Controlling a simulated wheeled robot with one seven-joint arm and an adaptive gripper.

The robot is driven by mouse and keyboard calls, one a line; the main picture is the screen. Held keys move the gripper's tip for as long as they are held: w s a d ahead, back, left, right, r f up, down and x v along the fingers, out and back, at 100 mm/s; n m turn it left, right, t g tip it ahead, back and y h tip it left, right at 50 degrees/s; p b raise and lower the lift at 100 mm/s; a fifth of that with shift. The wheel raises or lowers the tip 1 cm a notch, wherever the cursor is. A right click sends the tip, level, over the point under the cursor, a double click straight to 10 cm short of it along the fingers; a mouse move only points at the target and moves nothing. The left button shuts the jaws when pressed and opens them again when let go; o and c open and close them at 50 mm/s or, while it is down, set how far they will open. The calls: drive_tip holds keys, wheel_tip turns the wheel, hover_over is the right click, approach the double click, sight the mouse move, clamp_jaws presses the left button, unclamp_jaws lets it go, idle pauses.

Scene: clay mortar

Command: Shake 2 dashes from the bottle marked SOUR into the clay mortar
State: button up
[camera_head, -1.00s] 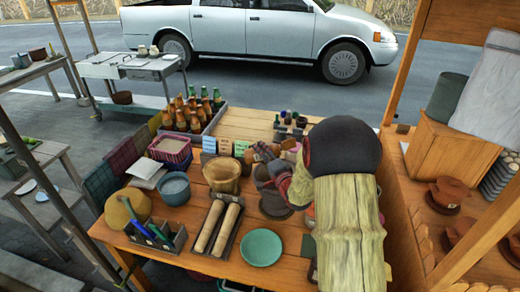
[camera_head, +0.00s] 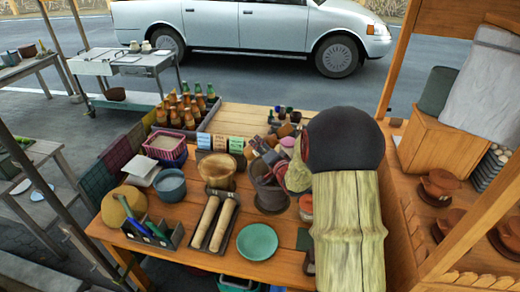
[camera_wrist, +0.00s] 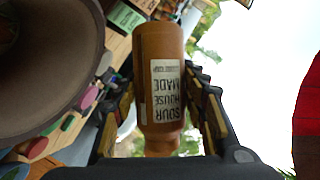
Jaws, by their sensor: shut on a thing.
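In the wrist view my gripper (camera_wrist: 168,100) is shut on the brown bottle marked SOUR (camera_wrist: 155,48), its fingers on both sides of it. The white label reads upside down and the narrower neck points to the bottom of that picture. The wide dark mouth of the clay mortar (camera_wrist: 45,70) fills the left of the wrist view, beside the bottle and apart from it in the picture. In the head view the dark clay mortar (camera_head: 271,198) stands on the wooden table, with my gripper (camera_head: 264,149) over its rim. Any falling drops cannot be made out.
A wooden bowl (camera_head: 217,175) stands left of the mortar. A green plate (camera_head: 257,242) and a tray with two rolling pins (camera_head: 215,220) lie in front. A crate of bottles (camera_head: 205,122) is at the back left. A red-brown jar (camera_head: 306,207) stands close at right.

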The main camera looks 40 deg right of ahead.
sight(257, 156)
drive_tip(key=b, duration=0.3)
drive_tip(key=shift+f, duration=0.15)
drive_tip(key=shift+b, duration=1.15)
drive_tip(key=m+b, duration=0.1)
drive_tip(key=w+a+f+m+t+b, duration=0.1)
drive_tip(key=m+b, duration=0.1)
drive_tip(key=a+m+t+b, duration=0.1)
drive_tip(key=shift+w+a+f, duration=0.15)
drive_tip(key=shift+w, duration=0.1)
drive_tip(key=r+m, duration=0.1)
drive_tip(key=m, duration=0.1)
drive_tip(key=r+m+t, duration=0.1)
drive_tip(key=r, duration=0.1)
drive_tip(key=shift+s+d+m+p, duration=0.1)
drive_tip(key=shift+d+m+p, duration=0.1)
drive_tip(key=shift+m+p, duration=0.2)
drive_tip(key=shift+r+m+t, duration=0.6)
drive_tip(key=shift+m, duration=0.4)
